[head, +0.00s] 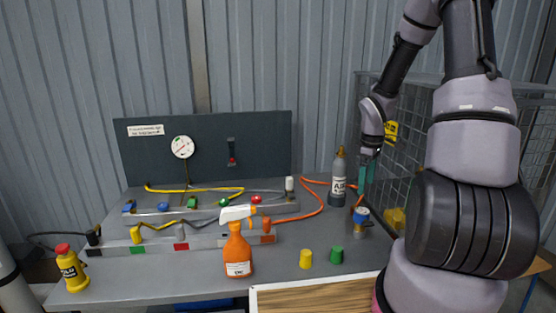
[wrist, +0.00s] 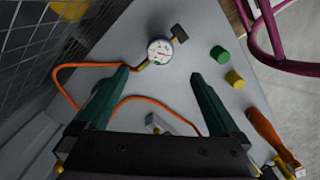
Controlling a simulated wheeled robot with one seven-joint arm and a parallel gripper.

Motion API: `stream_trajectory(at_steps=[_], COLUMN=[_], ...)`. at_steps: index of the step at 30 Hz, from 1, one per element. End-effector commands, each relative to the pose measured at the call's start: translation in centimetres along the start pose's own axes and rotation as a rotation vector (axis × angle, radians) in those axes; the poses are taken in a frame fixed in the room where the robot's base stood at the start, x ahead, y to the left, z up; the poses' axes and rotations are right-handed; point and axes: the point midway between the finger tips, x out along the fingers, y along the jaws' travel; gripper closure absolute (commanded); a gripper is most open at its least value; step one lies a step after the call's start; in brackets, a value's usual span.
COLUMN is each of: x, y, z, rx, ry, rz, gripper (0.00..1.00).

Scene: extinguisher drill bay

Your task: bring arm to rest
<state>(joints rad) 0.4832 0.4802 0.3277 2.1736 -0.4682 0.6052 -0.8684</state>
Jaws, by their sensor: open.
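My gripper (head: 367,176) hangs at the right side of the bench, pointing down, beside the grey gas bottle (head: 338,178). Its two green fingers (wrist: 150,95) are apart in the wrist view, with nothing between their tips. A small gauge with a blue part (head: 361,216) stands on the bench below my gripper. The wrist view shows its white dial (wrist: 159,50) just beyond the fingertips, apart from them. My arm (head: 473,140) rises on the right side of the head view and bends over at the top.
The grey bench (head: 180,283) holds an orange spray bottle (head: 238,254), a yellow bottle (head: 71,269), a yellow cap (head: 306,259) and a green cap (head: 336,255). An orange hose (head: 318,200) curves near the gas bottle. A wire mesh cage (head: 415,130) stands behind my arm.

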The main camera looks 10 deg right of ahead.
Motion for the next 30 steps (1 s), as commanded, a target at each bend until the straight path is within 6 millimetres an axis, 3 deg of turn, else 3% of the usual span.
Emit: stream_trajectory(at_steps=[8,12,18,24,30], x=[-10.1,-15.6,-22.2,-27.3,-30.1], y=[-2.8,-5.7,-10.8,-16.5,-21.1], z=[-0.3,-0.2,0.6,2.0,3.5], rx=[0.262,0.438,0.681,0.903,1.056], ry=[0.052,0.127,0.281,0.467,0.611], rz=[0.127,0.174,0.189,0.125,0.012], gripper=[0.00,0.00,0.00,0.00,0.00])
